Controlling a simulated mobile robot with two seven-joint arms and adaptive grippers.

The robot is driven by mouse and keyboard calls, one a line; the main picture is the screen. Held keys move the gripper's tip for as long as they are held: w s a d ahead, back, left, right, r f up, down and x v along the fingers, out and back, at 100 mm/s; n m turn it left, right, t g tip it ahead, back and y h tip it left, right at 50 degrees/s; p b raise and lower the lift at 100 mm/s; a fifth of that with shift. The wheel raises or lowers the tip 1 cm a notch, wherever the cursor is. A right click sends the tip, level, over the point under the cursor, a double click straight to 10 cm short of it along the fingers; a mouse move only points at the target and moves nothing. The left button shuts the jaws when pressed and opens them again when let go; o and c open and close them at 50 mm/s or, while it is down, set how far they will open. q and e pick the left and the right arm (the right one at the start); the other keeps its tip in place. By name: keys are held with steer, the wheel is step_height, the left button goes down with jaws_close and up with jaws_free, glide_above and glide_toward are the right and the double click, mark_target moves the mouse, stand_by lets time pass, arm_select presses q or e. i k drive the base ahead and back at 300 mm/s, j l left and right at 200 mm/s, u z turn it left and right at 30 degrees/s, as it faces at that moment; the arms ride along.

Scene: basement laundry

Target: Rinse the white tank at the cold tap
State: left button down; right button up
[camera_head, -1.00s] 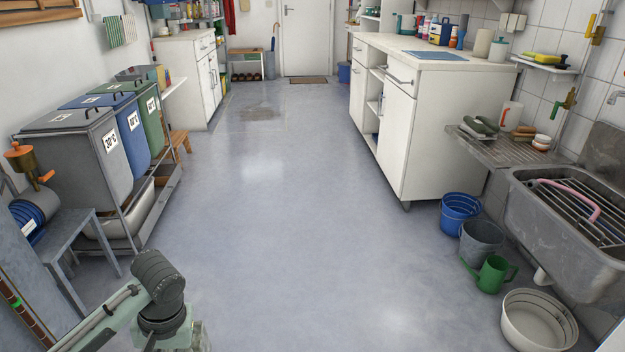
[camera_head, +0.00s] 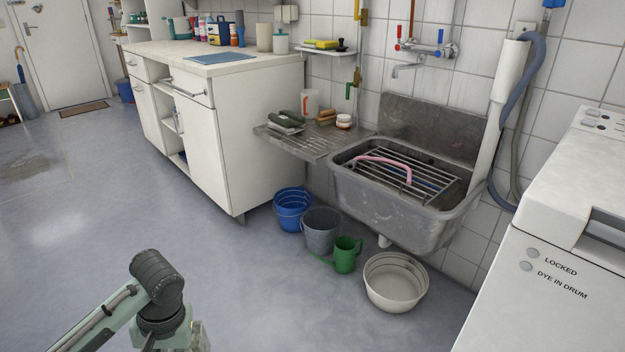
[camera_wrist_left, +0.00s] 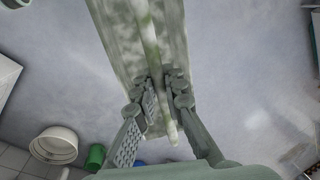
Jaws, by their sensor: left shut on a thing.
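My left gripper (camera_wrist_left: 166,98) is shut on a long, translucent whitish tank with grey-green smears (camera_wrist_left: 115,45) in the left wrist view. The fingers close on a pale bar running along its middle. In the head view my left arm enters at lower left, with the gripper mostly hidden below the wrist. The grey stone sink (camera_head: 385,205) stands against the tiled wall at right, with a metal rack (camera_head: 425,182) and a pink hose (camera_head: 385,162) over it. A wall mixer (camera_head: 425,47) with red and blue handles and a spout (camera_head: 405,68) is above. My right gripper is not in view.
A blue bucket (camera_head: 292,212), grey bucket (camera_head: 321,232), green watering can (camera_head: 345,256) and white basin (camera_head: 394,285) stand on the floor before the sink. A white machine (camera_head: 540,290) is at right. A green-handled brass tap (camera_head: 353,85) is left of the mixer. The left floor is clear.

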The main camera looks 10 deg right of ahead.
mark_target(439, 53)
steer(key=i+j+z, duration=0.1)
steer(key=z, duration=0.3)
steer(key=i+j+z, duration=0.15)
steer(key=z, duration=0.25)
steer(key=i+j+z, duration=0.1)
steer(key=j+z, duration=0.15)
steer(key=z, duration=0.2)
steer(key=i+j+z, duration=0.15)
steer(key=j+z, duration=0.25)
steer(key=i+j+z, duration=0.1)
steer(key=j+z, duration=0.15)
steer(key=z, duration=0.2)
steer(key=j+z, duration=0.4)
